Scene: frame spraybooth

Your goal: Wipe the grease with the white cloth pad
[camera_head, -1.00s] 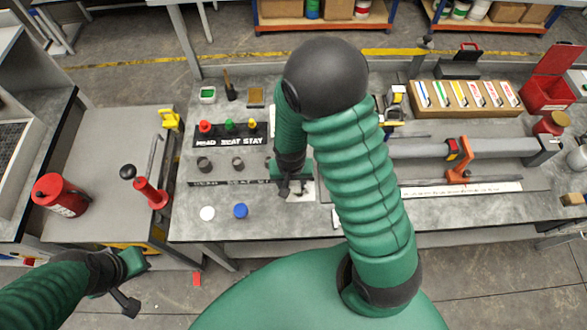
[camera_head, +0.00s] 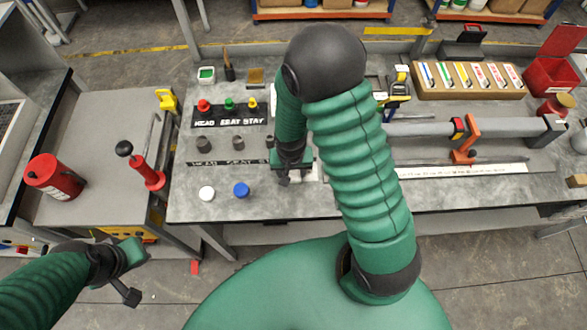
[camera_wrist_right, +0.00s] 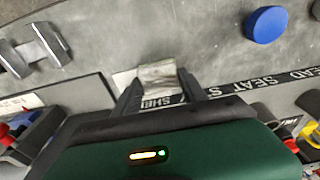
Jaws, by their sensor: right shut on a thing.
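The white cloth pad (camera_head: 308,174) is at the bench top beside my right gripper (camera_head: 284,178), partly hidden by the gripper and arm. In the right wrist view the pad (camera_wrist_right: 156,76) lies between the two dark fingertips of my right gripper (camera_wrist_right: 158,90), which is shut on it. The pad is at or very near the grey bench surface; I cannot tell if it presses on it. No grease patch can be made out clearly. My left gripper (camera_head: 127,272) hangs low at the left, away from the bench; its jaw gap is not clear.
A blue cap (camera_head: 241,190) and a white cap (camera_head: 207,193) lie left of the right gripper. A black label strip (camera_head: 228,116) and small dark cups (camera_head: 204,143) sit behind them. A grey clamp bar (camera_head: 425,128) lies to the right. A red can (camera_head: 52,177) stands left.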

